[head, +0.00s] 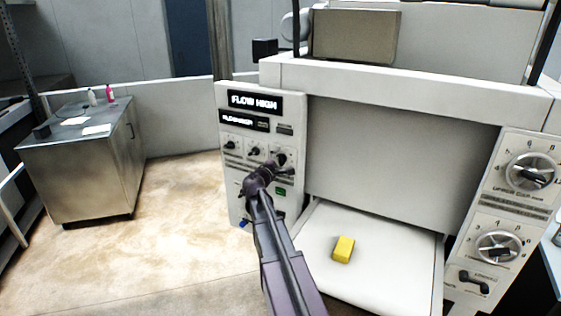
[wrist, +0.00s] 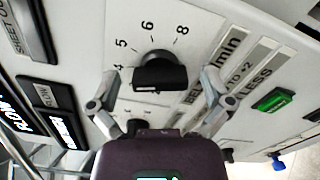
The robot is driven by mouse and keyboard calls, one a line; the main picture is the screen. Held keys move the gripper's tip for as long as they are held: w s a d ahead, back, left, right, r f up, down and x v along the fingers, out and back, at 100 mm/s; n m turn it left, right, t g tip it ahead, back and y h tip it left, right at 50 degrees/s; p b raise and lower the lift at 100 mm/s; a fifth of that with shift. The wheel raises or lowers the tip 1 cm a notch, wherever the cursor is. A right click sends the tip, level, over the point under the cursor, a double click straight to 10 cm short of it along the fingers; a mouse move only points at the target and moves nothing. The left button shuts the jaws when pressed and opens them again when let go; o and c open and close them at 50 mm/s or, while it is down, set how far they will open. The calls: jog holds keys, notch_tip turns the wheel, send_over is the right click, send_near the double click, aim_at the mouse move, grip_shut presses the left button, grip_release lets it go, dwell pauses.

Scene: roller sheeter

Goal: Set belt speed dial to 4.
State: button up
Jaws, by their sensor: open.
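In the wrist view, a black dial knob (wrist: 159,72) sits on a white panel, with 5, 6 and 8 readable on the scale around it. A "min" label is printed beside it, so it looks like the belt speed dial. I cannot tell which number its pointer marks. My gripper (wrist: 158,78) is open, with one finger on each side of the knob; I cannot tell whether they touch it. In the head view, my gripper (head: 284,170) is at the left control panel (head: 237,178), by the rightmost knob of the row, and partly hides it.
A green button (wrist: 273,100) and a blue knob (wrist: 277,162) are on the same panel. A yellow block (head: 344,249) lies on the white belt (head: 374,283). The right panel carries two large dials, upper (head: 530,172) and lower (head: 499,247). A steel cabinet (head: 85,170) stands left.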

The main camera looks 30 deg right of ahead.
jog(key=v, duration=1.2)
dwell(0.8)
jog(key=s+a+f+m+g+y+b, duration=0.1)
jog(key=s+a+f+m+g+y, duration=0.45)
jog(key=a+f, duration=0.4)
jog(key=s+a+f+m+g+y+b, duration=0.2)
jog(key=s+a+f+m+y, duration=0.3)
jog(key=s+a+f, duration=0.4)
jog(key=s+a+f+g+y, duration=0.1)
jog(key=s+a+f+y, duration=0.2)
jog(key=a, duration=0.5)
jog(key=shift+s+a+f+n+y, duration=0.15)
jog(key=shift+s+f+n+y, duration=0.15)
jog(key=shift+s+y, duration=0.6)
